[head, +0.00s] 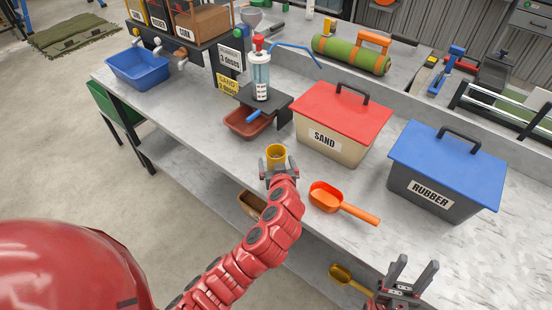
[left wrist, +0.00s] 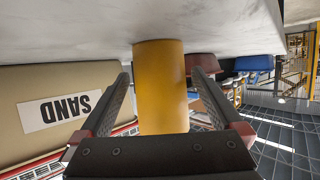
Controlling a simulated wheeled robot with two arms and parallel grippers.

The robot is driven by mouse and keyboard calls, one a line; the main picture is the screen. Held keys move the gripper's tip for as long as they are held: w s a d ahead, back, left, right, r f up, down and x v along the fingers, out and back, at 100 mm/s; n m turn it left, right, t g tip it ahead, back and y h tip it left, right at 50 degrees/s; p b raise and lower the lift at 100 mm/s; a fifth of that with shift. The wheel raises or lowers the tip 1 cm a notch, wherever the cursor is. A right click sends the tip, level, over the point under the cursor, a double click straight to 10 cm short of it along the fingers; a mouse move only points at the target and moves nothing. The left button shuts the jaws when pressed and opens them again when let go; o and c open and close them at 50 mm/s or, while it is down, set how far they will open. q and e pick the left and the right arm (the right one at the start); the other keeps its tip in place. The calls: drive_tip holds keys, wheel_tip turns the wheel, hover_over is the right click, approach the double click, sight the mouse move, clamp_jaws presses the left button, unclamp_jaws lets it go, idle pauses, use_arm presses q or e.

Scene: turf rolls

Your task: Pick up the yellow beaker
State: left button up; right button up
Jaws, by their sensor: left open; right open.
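The yellow beaker (head: 276,152) stands upright on the grey bench, left of the sand box. My left gripper (head: 279,164) is at the beaker, with its two fingers open on either side of it. In the left wrist view, which looks upside down, the beaker (left wrist: 161,85) is between the open fingers of the left gripper (left wrist: 162,88), with a gap visible on each side. My right gripper (head: 415,265) is open and empty at the bottom right, near the bench's front edge.
A sand box (head: 330,153) with a red lid (head: 340,108) and a rubber box (head: 430,192) with a blue lid stand behind. An orange scoop (head: 342,203) lies right of the beaker. A brown tray (head: 240,122) sits under the pump dispenser (head: 261,78). Bench left of the beaker is clear.

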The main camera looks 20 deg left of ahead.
use_arm(q)
drive_tip(key=shift+f, duration=0.1)
drive_tip(key=c, duration=1.5)
drive_tip(key=shift+o, duration=0.2)
